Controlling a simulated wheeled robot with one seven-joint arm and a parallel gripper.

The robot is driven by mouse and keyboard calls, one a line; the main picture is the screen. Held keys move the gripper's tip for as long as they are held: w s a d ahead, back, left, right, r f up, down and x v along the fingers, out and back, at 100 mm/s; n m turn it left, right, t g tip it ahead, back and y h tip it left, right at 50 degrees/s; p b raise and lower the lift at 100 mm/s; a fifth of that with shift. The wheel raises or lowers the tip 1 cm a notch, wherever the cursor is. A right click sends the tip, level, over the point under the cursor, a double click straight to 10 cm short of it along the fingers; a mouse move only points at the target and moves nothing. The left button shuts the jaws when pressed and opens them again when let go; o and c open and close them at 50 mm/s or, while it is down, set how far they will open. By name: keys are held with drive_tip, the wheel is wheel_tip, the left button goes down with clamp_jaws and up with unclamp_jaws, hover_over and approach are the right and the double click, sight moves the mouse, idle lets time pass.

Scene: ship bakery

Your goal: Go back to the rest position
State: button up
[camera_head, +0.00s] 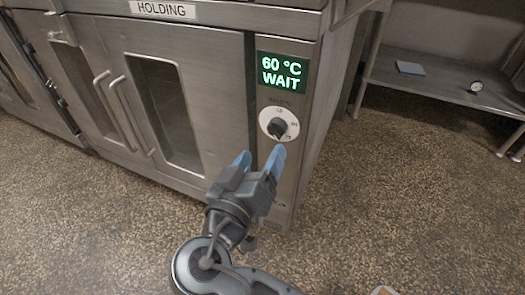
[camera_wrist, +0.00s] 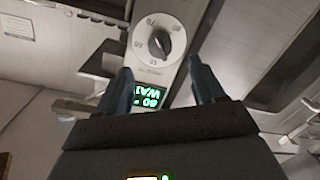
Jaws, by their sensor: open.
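My gripper (camera_head: 262,158) is open and empty in the head view. It is in front of the lower right panel of the holding cabinet (camera_head: 205,40), just below a round dial with a black knob (camera_head: 278,129). In the wrist view my gripper's two dark fingers (camera_wrist: 166,82) stand apart, with the dial (camera_wrist: 159,43) showing beyond them and nothing between them. I cannot tell the exact gap between fingertips and panel, but the knob is not gripped.
A green display (camera_head: 282,74) above the dial reads "60 °C WAIT". The cabinet's double doors (camera_head: 150,110) are shut, with two long vertical handles. A steel shelf (camera_head: 440,88) at right carries a blue item (camera_head: 410,68) and a small gauge (camera_head: 476,86). The speckled floor (camera_head: 400,200) at right is mostly clear.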

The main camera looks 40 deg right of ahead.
idle(0.4)
drive_tip(key=s+a+f+n+t+y, duration=0.1)
drive_tip(key=s+f+n+t+y, duration=0.1)
drive_tip(key=s+f+n+y, duration=0.4)
drive_tip(key=s+f+n+t+y, duration=0.1)
drive_tip(key=s+f+n+y, duration=0.15)
drive_tip(key=f, duration=0.55)
drive_tip(key=s+a+r+t+y, duration=0.2)
drive_tip(key=s+a+y, duration=0.2)
drive_tip(key=s+y, duration=0.55)
drive_tip(key=s+d+r+m+t+h, duration=0.2)
drive_tip(key=s+r, duration=0.8)
wheel_tip(320, 180, up, 25)
drive_tip(key=p, duration=2.6)
drive_tip(key=shift+w+a+r, duration=0.15)
drive_tip(key=shift+w+a, duration=0.1)
drive_tip(key=shift+w, duration=0.05)
